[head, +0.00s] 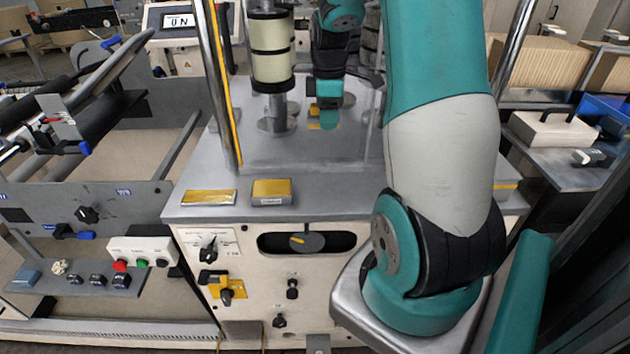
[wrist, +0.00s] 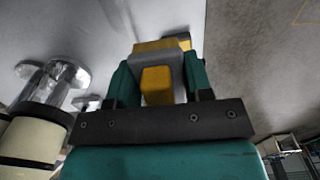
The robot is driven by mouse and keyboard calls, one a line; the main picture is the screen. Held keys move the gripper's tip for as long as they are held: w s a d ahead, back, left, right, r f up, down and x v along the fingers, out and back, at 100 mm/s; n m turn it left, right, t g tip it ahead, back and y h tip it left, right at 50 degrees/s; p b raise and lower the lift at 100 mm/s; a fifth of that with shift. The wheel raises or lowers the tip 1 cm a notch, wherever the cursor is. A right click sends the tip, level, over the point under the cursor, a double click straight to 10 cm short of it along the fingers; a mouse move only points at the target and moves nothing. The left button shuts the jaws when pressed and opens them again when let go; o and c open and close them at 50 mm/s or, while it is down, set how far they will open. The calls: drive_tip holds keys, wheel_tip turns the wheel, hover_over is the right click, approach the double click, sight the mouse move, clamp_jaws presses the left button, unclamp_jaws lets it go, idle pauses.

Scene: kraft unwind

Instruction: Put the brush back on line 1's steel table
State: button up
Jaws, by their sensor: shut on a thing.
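My gripper (head: 328,106) is over the far part of a grey steel tabletop (head: 335,180), pointing down. In the wrist view its two teal fingers (wrist: 160,82) are shut on a yellow and grey thing, which I take to be the brush (wrist: 156,86). In the head view only a small yellow bit of it (head: 313,111) shows beside the fingers. The tabletop also shows in the wrist view (wrist: 150,20). The held thing is close to this top; I cannot tell whether it touches. Its lower end is partly hidden.
A cream roll with black bands (head: 272,55) stands left of my gripper on a metal post. Two yellow blocks (head: 208,197) (head: 272,191) lie at the tabletop's front left. A chrome post (head: 218,90) rises at left. At right, another table (head: 575,178) holds a pale case (head: 552,130).

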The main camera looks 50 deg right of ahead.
sight(325, 190)
wheel_tip(325, 190, down, 19)
drive_tip(key=p, duration=0.4)
drive_tip(key=shift+f, duration=0.2)
drive_tip(key=shift+f, duration=0.1)
drive_tip(key=shift+f, duration=0.15)
drive_tip(key=o, duration=0.9)
drive_tip(key=shift+r, duration=0.2)
